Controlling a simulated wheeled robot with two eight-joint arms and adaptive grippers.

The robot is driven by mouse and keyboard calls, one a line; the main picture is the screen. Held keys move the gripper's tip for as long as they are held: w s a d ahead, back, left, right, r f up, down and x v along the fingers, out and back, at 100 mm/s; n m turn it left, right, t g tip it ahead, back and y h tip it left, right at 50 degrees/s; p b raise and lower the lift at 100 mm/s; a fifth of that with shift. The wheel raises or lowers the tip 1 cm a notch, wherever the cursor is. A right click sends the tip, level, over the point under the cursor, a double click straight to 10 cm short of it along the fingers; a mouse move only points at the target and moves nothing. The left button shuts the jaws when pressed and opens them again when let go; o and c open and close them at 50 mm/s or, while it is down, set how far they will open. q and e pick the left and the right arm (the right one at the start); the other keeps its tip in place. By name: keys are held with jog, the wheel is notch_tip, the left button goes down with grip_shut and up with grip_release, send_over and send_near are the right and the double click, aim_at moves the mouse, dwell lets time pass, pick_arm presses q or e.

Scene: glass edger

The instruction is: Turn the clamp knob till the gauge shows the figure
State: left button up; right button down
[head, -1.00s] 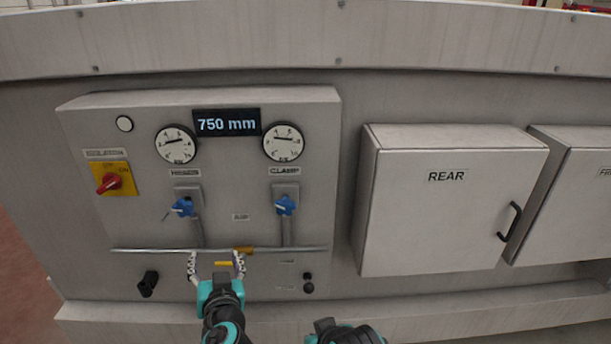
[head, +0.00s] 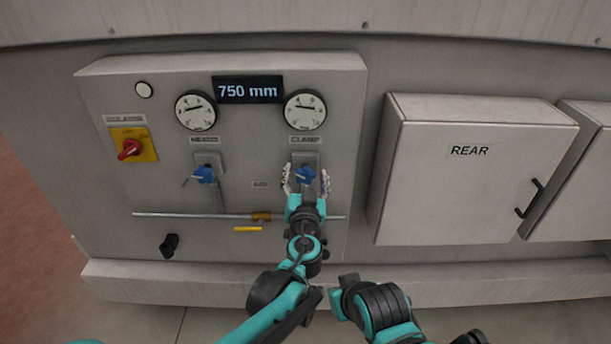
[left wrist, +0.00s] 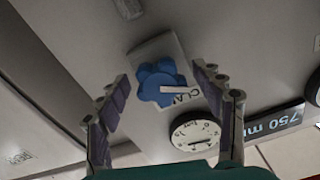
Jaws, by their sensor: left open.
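The blue clamp knob (head: 305,175) sits under the CLAMP label on the grey panel. It also shows in the left wrist view (left wrist: 158,84), with a white pointer mark. The round white clamp gauge (head: 305,110) is above it, and shows in the left wrist view (left wrist: 194,133); its figure is too small to read surely. My left gripper (head: 305,180) is open, its fingers on either side of the knob in the head view. In the left wrist view the gripper (left wrist: 165,100) has a gap on each side of the knob. My right gripper cannot be made out.
A second blue knob (head: 203,174) and gauge (head: 196,110) are to the left. A display (head: 248,89) reads 750 mm. A red isolator switch (head: 130,149) is at far left. A horizontal pipe (head: 190,215) crosses below the knobs. The REAR cabinet (head: 470,200) stands to the right.

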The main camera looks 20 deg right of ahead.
pick_arm(q)
jog(key=c, duration=1.2)
jog(key=shift+o, duration=0.2)
jog(key=shift+m, duration=0.4)
jog(key=m, duration=0.3)
jog(key=shift+m+b, duration=0.3)
jog(key=shift+m, duration=0.1)
jog(key=m, duration=0.9)
jog(key=shift+b, duration=0.35)
jog(key=m, duration=0.4)
jog(key=shift+m, duration=0.3)
